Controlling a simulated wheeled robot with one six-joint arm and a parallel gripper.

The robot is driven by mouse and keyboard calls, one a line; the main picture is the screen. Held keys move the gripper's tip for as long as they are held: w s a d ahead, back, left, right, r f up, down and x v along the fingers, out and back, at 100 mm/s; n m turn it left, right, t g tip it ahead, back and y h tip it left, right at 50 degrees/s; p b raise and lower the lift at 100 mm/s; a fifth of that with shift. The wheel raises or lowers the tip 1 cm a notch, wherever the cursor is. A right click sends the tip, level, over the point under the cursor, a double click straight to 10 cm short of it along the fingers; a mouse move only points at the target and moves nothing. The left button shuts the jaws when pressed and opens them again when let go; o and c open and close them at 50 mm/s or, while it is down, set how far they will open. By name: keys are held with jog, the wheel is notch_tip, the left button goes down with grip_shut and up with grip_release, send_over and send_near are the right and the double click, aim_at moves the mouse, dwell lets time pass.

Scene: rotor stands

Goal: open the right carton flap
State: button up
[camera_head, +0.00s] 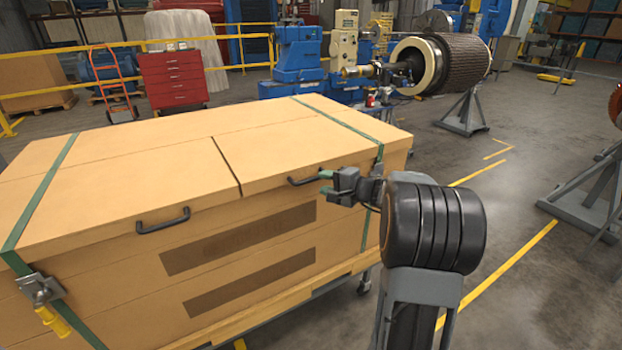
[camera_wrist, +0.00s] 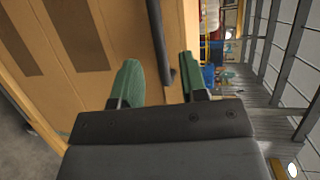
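The large tan carton (camera_head: 120,255) stands in front of me with its top lying flat. Its right flap (camera_head: 290,148) is down, with a dark seam along its left side. A black bar handle (camera_head: 303,181) sits on the flap's front edge. My gripper (camera_head: 325,182) is at the right end of this handle, with its green fingers apart. In the wrist view the handle (camera_wrist: 157,35) runs between the two fingers of my gripper (camera_wrist: 158,65), with gaps beside it. I cannot tell whether a finger touches it. The left flap (camera_head: 110,180) is also down, with its own handle (camera_head: 163,221).
Green straps cross the carton at the left (camera_head: 42,190) and right (camera_head: 340,122). A buckle with a yellow handle (camera_head: 42,292) hangs at the front left. A rotor (camera_head: 455,64) on a grey stand (camera_head: 465,112) is behind to the right.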

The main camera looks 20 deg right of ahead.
aim_at(313, 180)
jog(key=shift+p+x, duration=0.35)
jog(key=shift+x, duration=2.45)
grip_shut()
jog(key=shift+a, duration=0.1)
